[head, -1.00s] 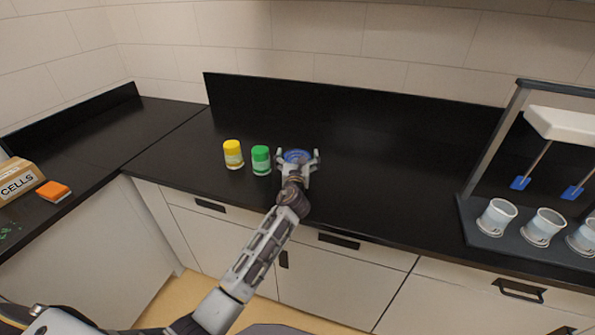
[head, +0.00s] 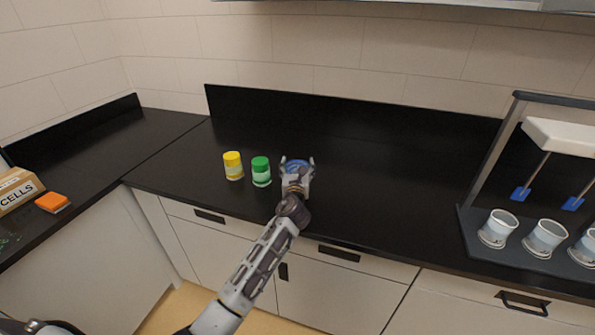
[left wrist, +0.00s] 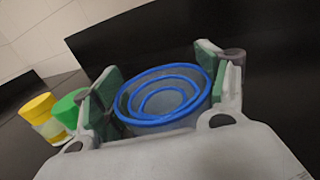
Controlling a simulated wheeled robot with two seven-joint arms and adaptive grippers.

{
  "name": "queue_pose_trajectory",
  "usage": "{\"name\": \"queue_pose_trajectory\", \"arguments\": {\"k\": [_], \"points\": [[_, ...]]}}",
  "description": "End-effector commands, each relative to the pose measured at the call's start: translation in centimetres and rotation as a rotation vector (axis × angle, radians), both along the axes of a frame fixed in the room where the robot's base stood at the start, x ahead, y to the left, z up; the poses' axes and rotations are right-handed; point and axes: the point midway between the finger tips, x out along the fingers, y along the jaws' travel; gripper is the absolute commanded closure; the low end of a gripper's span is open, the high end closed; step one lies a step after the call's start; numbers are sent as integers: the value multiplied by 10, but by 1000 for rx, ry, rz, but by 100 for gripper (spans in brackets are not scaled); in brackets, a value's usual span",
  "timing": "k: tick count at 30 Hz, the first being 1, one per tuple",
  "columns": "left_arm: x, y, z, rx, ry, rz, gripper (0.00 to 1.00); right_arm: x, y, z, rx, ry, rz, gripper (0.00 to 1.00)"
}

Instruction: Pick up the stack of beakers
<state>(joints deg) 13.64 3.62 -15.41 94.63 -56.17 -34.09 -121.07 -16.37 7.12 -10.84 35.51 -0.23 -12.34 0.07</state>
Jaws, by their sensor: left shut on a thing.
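The stack of beakers (left wrist: 170,92) shows in the left wrist view as nested clear cups with blue rims. In the head view only part of its blue top (head: 297,167) shows behind my gripper. My left gripper (head: 297,165) is shut on the stack, with one green-padded finger on each side of it in the left wrist view (left wrist: 160,90). The lower part of the stack is hidden, so I cannot tell whether it touches the counter. My right gripper is not in view.
A green-lidded jar (head: 261,172) and a yellow-lidded jar (head: 233,166) stand just left of the stack on the black counter (head: 380,205). A stirrer rack with several white cups (head: 498,228) is at the right. An orange block (head: 52,202) and a CELLS box (head: 17,190) are far left.

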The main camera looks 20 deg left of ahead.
Motion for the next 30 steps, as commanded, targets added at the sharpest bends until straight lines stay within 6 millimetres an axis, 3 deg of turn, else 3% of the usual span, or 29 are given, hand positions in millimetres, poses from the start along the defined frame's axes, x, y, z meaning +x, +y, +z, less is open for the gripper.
{"name": "queue_pose_trajectory", "arguments": {"k": [8,18,30], "points": [[0,0,35,0,-6,-1,62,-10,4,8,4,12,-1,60],[0,0,82,0,-4,-1,62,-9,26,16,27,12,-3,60],[0,0,96,0,-1,-1,62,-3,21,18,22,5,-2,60]]}}
